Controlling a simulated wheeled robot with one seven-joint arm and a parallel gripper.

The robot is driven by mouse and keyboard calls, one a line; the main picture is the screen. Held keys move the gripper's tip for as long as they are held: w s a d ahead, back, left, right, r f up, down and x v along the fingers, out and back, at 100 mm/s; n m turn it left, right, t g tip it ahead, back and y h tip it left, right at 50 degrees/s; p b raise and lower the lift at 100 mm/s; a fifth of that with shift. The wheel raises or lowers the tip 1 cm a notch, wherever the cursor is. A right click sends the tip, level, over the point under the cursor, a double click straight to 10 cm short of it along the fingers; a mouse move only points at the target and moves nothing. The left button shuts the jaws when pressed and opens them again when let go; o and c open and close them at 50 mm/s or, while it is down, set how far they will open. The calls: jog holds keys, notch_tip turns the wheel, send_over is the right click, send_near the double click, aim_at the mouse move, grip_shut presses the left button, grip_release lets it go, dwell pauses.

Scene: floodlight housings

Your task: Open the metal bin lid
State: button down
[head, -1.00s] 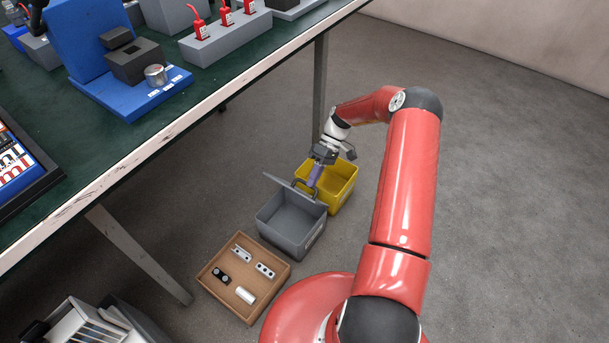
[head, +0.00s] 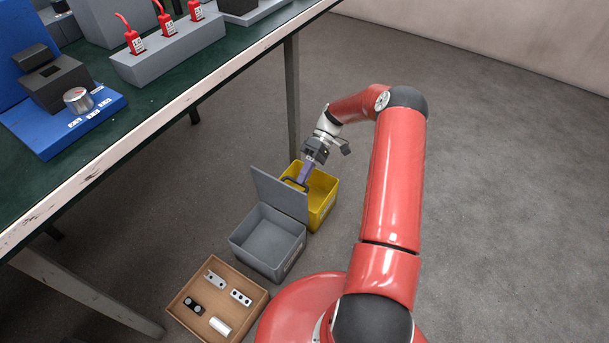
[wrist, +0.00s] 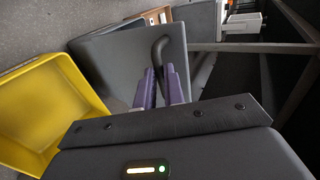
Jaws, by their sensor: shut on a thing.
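The grey metal bin (head: 268,238) stands on the floor with its lid (head: 273,190) raised steeply along the side by the yellow bin, so its empty inside shows. My gripper (head: 302,182) is on the far side of the lid, above the yellow bin. It is shut on the lid's black handle (head: 290,184). In the wrist view the purple fingers (wrist: 160,85) close around the lower part of the curved dark handle (wrist: 158,48), in front of the grey lid (wrist: 120,55).
An open yellow bin (head: 323,205) stands right behind the grey bin. A brown tray (head: 178,297) with several small parts lies in front. A green-topped workbench (head: 150,125) runs along the left, with a leg (head: 291,95) near my gripper. The floor at right is clear.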

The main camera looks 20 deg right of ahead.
jog(key=shift+s+f, duration=0.15)
jog(key=shift+f, duration=0.5)
jog(key=c, duration=1.6)
grip_release()
jog(key=shift+c, duration=0.2)
jog(key=shift+o, duration=0.8)
jog(key=shift+r, duration=0.15)
jog(key=v, duration=0.8)
jog(key=shift+a, duration=0.1)
